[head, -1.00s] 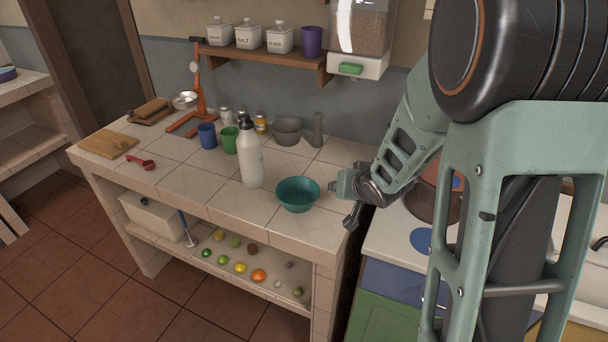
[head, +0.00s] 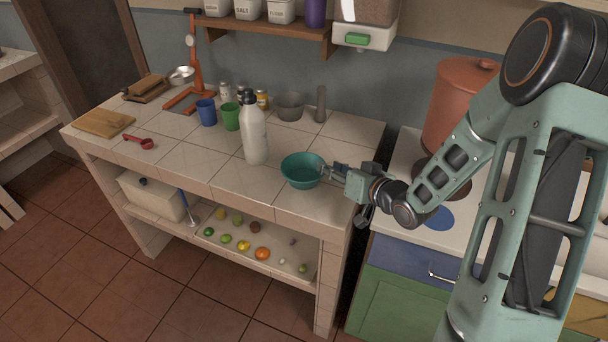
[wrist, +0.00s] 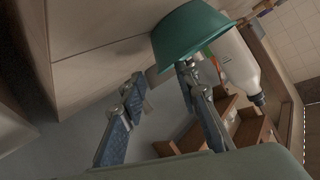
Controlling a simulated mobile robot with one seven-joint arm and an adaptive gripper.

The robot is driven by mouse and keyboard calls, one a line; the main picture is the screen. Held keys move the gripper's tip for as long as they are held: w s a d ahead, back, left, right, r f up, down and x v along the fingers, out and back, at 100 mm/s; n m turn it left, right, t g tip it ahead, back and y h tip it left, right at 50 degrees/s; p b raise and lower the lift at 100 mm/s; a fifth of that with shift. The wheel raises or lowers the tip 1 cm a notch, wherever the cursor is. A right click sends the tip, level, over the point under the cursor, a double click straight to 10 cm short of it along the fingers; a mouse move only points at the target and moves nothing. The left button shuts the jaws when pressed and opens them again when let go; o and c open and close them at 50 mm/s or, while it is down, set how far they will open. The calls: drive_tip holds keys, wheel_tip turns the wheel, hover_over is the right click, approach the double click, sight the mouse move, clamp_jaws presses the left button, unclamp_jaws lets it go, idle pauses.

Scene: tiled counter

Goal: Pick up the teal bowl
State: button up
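The teal bowl (head: 302,171) sits upright on the tiled counter, near its front right part. In the wrist view the bowl (wrist: 188,34) appears at the top, tilted by the camera angle. My gripper (head: 331,171) is at the bowl's right rim in the head view. In the wrist view the two fingers of my gripper (wrist: 164,79) are spread apart. The right finger's tip overlaps the bowl's edge there; whether it touches I cannot tell. The left finger is clear of the bowl.
A white bottle (head: 254,134) stands close to the bowl's left. A grey mortar (head: 290,107), a green cup (head: 230,117) and a blue cup (head: 206,112) stand farther back. An orange pot (head: 458,103) is on the stove at right. Counter in front of the bottle is clear.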

sight(315, 161)
drive_tip(key=x, duration=0.5)
drive_tip(key=shift+w+a+f, duration=0.15)
drive_tip(key=shift+a, duration=0.2)
drive_tip(key=shift+c, duration=0.4)
clamp_jaws()
